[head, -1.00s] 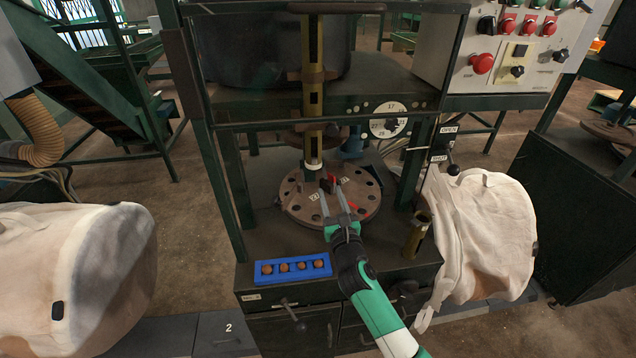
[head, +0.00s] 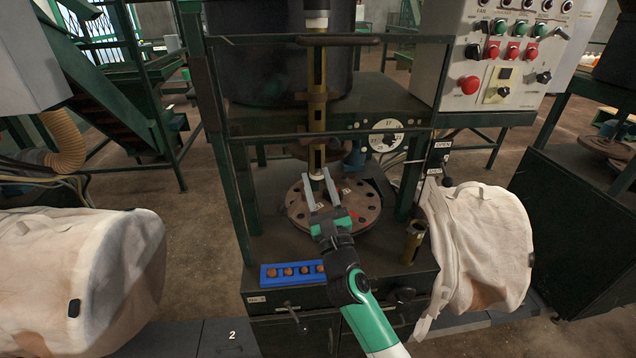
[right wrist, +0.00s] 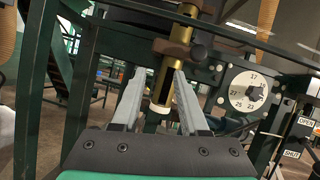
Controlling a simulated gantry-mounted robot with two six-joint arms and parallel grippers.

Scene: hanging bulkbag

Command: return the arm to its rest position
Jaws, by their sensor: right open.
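My right gripper (head: 317,190) is open and empty in the head view. Its two grey fingers stand apart over the brown round plate with holes (head: 364,207), near the foot of the upright brass tube (head: 317,122). In the right wrist view the two fingers (right wrist: 155,95) are spread, with the brass tube (right wrist: 165,68) behind and between them. Whether a finger touches the tube or plate cannot be told. My left gripper is not in view.
A blue tray (head: 270,283) with several brown balls lies at the bench's front edge. A short brass cup (head: 413,242) stands to the right. White bulk bags (head: 70,270) (head: 485,240) flank the bench. A control panel (head: 500,62) and a numbered dial (right wrist: 248,91) are at the right.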

